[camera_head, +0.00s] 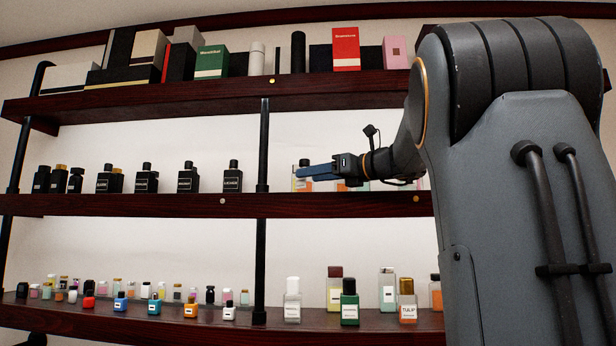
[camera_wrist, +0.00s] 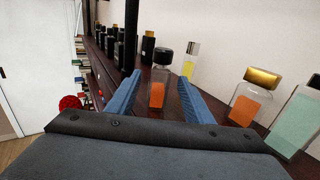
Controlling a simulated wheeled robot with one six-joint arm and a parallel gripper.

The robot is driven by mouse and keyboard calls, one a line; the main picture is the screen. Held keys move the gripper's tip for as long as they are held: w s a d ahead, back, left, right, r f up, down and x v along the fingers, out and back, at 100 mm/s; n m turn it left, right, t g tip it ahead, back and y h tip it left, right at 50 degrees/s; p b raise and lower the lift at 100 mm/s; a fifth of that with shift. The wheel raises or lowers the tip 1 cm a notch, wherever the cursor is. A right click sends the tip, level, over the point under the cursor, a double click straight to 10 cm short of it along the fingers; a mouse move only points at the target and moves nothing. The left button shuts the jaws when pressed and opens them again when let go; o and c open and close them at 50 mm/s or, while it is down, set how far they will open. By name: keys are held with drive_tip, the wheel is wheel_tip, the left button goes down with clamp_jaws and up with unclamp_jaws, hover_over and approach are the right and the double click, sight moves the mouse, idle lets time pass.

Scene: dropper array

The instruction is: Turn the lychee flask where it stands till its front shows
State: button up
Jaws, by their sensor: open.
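My gripper (camera_head: 304,173) reaches left over the right part of the middle shelf in the head view. In the wrist view its two blue fingers (camera_wrist: 160,78) are apart. A clear flask with a black cap (camera_wrist: 157,88) and an orange panel stands upright between them, with space visible on both sides. No name can be read on it, so I cannot tell from lettering whether it is the lychee flask. In the head view my gripper and arm hide most of the flasks there.
A gold-capped flask with an orange panel (camera_wrist: 246,104) and a pale green flask (camera_wrist: 295,122) stand to the right in the wrist view. A yellowish flask (camera_wrist: 190,62) stands behind. Black flasks (camera_head: 188,180) line the middle shelf (camera_head: 150,205) beyond a black post (camera_head: 262,150).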

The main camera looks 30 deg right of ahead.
drive_tip(key=p+x, duration=0.2)
drive_tip(key=x, duration=0.5)
drive_tip(key=shift+w+a, duration=0.1)
drive_tip(key=shift+w, duration=0.1)
clamp_jaws()
drive_tip(key=n+g+y+p, duration=0.1)
drive_tip(key=p, duration=0.1)
drive_tip(key=n+g+y+p, duration=0.1)
drive_tip(key=y+p, duration=0.1)
drive_tip(key=a+n+g+y+p, duration=0.1)
drive_tip(key=n+y+p, duration=0.1)
drive_tip(key=p, duration=0.1)
drive_tip(key=shift+s+r, duration=0.25)
drive_tip(key=shift+s, duration=0.1)
drive_tip(key=shift+s+a+f+g+y+p, duration=0.1)
drive_tip(key=shift+f+g+y+p, duration=0.05)
drive_tip(key=shift+g+y+p, duration=0.2)
drive_tip(key=shift+a+r+n+g+y+p, duration=0.1)
drive_tip(key=shift+r+n+g+y+p, duration=0.3)
drive_tip(key=shift+p, duration=1.1)
drive_tip(key=shift+s+f, duration=0.1)
drive_tip(key=shift+f, duration=0.4)
